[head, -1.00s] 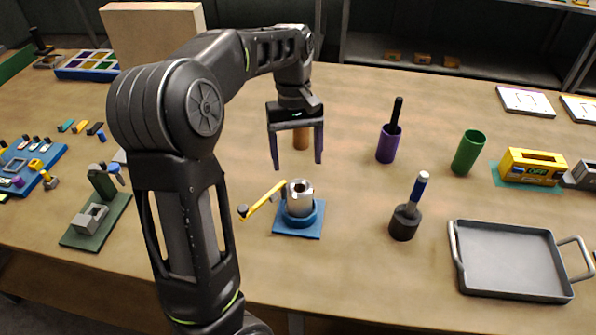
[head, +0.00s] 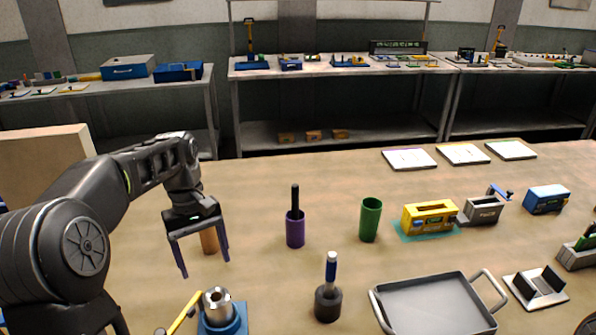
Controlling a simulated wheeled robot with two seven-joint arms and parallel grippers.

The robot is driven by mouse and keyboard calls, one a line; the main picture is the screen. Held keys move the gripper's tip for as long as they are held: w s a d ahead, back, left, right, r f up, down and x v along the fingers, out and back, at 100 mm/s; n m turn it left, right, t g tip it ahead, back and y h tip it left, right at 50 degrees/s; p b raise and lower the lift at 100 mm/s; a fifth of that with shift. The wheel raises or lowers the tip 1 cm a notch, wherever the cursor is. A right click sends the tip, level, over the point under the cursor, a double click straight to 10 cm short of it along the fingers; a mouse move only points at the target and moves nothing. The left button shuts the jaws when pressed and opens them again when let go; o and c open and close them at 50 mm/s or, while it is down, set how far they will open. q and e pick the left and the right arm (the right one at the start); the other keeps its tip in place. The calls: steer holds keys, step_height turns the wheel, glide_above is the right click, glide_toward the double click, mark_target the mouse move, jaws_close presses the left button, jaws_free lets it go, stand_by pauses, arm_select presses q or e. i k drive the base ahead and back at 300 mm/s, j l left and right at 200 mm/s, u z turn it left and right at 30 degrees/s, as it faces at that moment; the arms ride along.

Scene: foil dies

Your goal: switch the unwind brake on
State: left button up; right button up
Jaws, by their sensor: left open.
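My left gripper (head: 205,266) is open and empty, fingers pointing down above the table. An orange-brown cylinder (head: 209,241) shows behind its fingers. No part is clearly labelled as the unwind brake. A yellow box (head: 430,214) with a slot on top and a small label sits on a teal mat at the right. A grey box (head: 483,211) stands beside it, with a small blue-ended lever (head: 499,192) behind. At the bottom, a blue fixture (head: 222,321) holds a silver hollow cylinder, with a yellow lever (head: 186,313) to its left. My right gripper is out of view.
A purple cup (head: 295,232) with a black rod, a green cup (head: 370,220) and a dark round pot (head: 328,304) with a blue-handled tool stand mid-table. A grey tray (head: 375,302) lies front right. A tan block (head: 45,165) stands at left. Table between the cups is clear.

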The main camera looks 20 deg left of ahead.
mark_target(181, 315)
steer(key=k, duration=1)
